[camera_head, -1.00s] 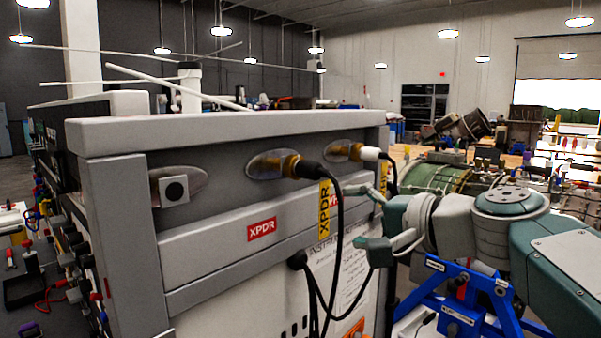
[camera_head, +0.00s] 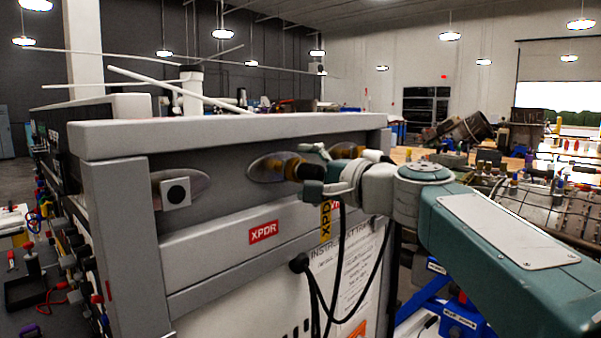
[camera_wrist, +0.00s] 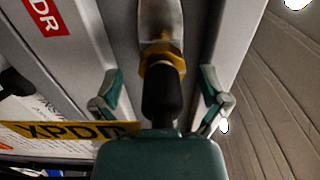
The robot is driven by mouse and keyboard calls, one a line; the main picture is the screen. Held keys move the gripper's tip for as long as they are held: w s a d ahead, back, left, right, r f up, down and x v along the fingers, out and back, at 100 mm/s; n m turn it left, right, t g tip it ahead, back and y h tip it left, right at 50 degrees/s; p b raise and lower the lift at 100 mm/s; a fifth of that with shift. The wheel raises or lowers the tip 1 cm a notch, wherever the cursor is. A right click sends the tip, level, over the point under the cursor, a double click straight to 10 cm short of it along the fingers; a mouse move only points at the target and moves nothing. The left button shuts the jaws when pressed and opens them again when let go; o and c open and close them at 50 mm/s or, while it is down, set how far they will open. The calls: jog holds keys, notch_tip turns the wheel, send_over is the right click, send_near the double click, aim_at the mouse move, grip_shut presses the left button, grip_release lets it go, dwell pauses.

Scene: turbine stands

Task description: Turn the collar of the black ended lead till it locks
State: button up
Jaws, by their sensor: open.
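The black ended lead (camera_wrist: 160,100) is on a brass-coloured collar (camera_wrist: 161,60) at a recessed port in the grey cabinet's side. In the head view the brass collar (camera_head: 291,167) shows just left of my gripper, and the black end is mostly hidden behind the fingers. My gripper (camera_head: 312,170) is open, with one finger above and one below the connector. In the wrist view my gripper (camera_wrist: 161,88) has a finger on each side of the black end, with visible gaps on both sides.
A white ended lead (camera_head: 376,155) sits in the port to the right, close behind my gripper. A square port fitting (camera_head: 176,191) is at the left. The grey cabinet (camera_head: 115,220) fills the left. Black cables hang down its side. A blue stand (camera_head: 425,300) is below my arm.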

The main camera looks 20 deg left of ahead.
jog(key=shift+w+a, duration=0.15)
jog(key=shift+a, duration=0.2)
jog(key=shift+r, duration=0.15)
